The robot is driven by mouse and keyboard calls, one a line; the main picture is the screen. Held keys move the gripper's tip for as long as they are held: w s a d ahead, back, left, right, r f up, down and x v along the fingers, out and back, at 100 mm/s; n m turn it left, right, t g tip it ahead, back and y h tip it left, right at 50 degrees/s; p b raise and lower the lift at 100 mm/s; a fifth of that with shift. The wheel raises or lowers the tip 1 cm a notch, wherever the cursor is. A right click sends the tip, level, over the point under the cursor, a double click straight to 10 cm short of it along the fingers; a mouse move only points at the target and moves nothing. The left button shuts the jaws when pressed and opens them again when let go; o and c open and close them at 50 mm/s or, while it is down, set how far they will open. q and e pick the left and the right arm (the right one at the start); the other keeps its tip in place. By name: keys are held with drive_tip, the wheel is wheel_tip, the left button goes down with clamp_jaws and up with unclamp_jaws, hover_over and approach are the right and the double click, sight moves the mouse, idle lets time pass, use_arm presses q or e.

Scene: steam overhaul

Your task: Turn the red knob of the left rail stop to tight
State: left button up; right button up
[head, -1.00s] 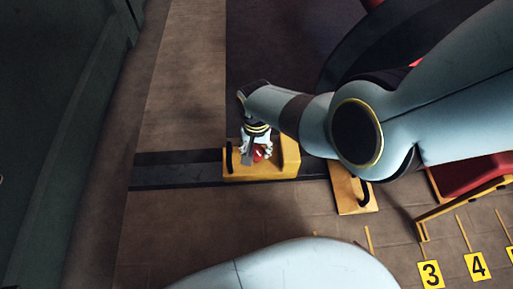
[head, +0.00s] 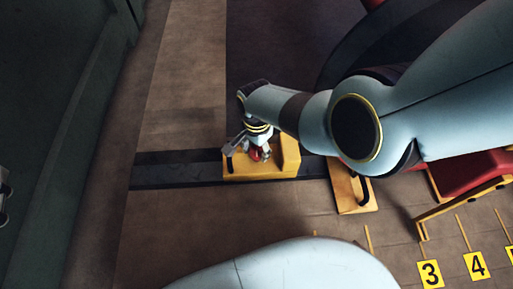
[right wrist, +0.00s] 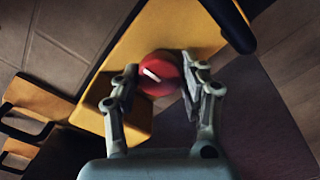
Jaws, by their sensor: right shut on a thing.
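The left rail stop is a yellow block (head: 287,165) lying across the dark rail (head: 165,170), with a black handle at its left end. Its red knob (head: 256,155) sits on top, partly hidden by my gripper. In the right wrist view the red knob (right wrist: 160,74) is round with a white mark, on the yellow block (right wrist: 185,28). My right gripper (head: 254,150) reaches down onto the block. In the right wrist view its two fingers (right wrist: 158,82) are shut on the knob, one on each side.
A second yellow piece (head: 350,190) with a black handle lies right of the stop.

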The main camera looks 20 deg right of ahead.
sight(257, 150)
idle(0.3)
drive_tip(key=o, duration=1.2)
drive_tip(key=shift+c, duration=0.2)
drive_tip(key=shift+r, duration=3.75)
drive_tip(key=shift+d, duration=0.1)
